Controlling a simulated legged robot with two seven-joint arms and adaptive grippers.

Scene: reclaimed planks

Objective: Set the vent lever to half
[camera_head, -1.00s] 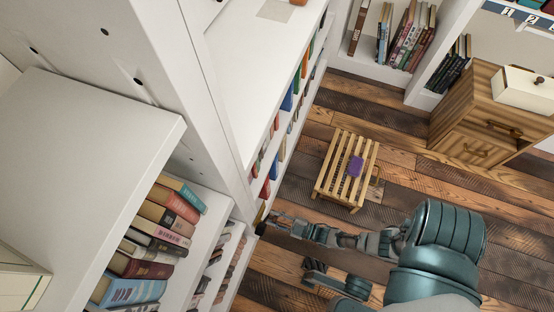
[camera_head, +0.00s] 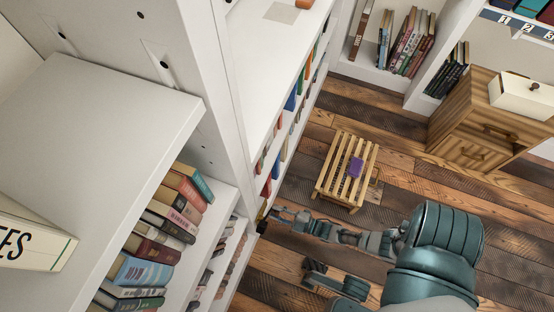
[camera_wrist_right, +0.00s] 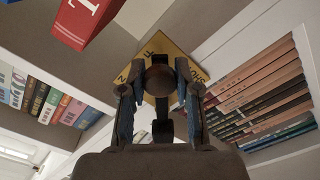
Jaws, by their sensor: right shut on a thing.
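The vent lever has a dark brown round knob (camera_wrist_right: 159,79) in front of a yellow plate (camera_wrist_right: 177,50) in the right wrist view. The plate is set at a slant and bears dark letters, partly hidden by the fingers. My right gripper (camera_wrist_right: 160,90) is shut on the knob, with one finger on each side. In the head view my right gripper (camera_head: 272,216) is small, at the front edge of the white bookcase, and the lever there is too small to read. The lever's exact setting cannot be told.
White shelves (camera_head: 130,90) with several books (camera_head: 170,220) fill the left. A slatted wooden stool (camera_head: 346,168) with a purple item (camera_head: 355,167) stands on the plank floor. A wooden cabinet (camera_head: 470,125) stands at the right. Some floor around the stool is clear.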

